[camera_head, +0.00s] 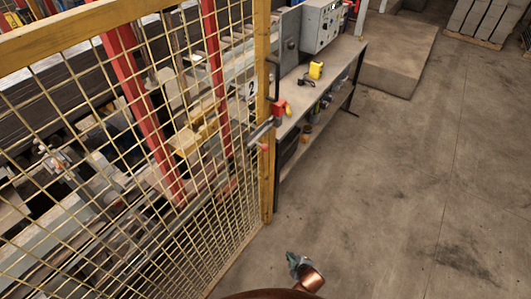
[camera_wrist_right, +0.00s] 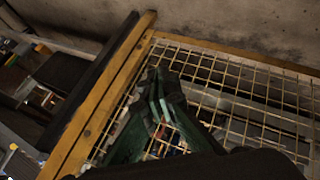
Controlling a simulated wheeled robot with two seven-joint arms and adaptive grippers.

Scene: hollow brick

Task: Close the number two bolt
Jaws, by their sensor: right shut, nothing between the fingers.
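The number two bolt (camera_head: 262,131) is a grey metal bar with a red part (camera_head: 281,107). It sits on the yellow post at the end of the mesh fence, below a white plate marked 2 (camera_head: 251,89). I cannot tell how far the bar is slid. My right gripper (camera_head: 297,262) is low in the head view, below and apart from the bolt, over the floor. In the right wrist view its dark green fingers (camera_wrist_right: 162,95) are together and empty, with yellow mesh behind them. The bolt is not clear in that view. My left gripper is out of view.
The yellow mesh fence (camera_head: 262,205) fills the left, with machinery behind it. A workbench (camera_head: 334,61) stands beyond the post, carrying a yellow object (camera_head: 316,70) and a grey control box (camera_head: 321,24). The concrete floor (camera_head: 400,190) on the right is clear.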

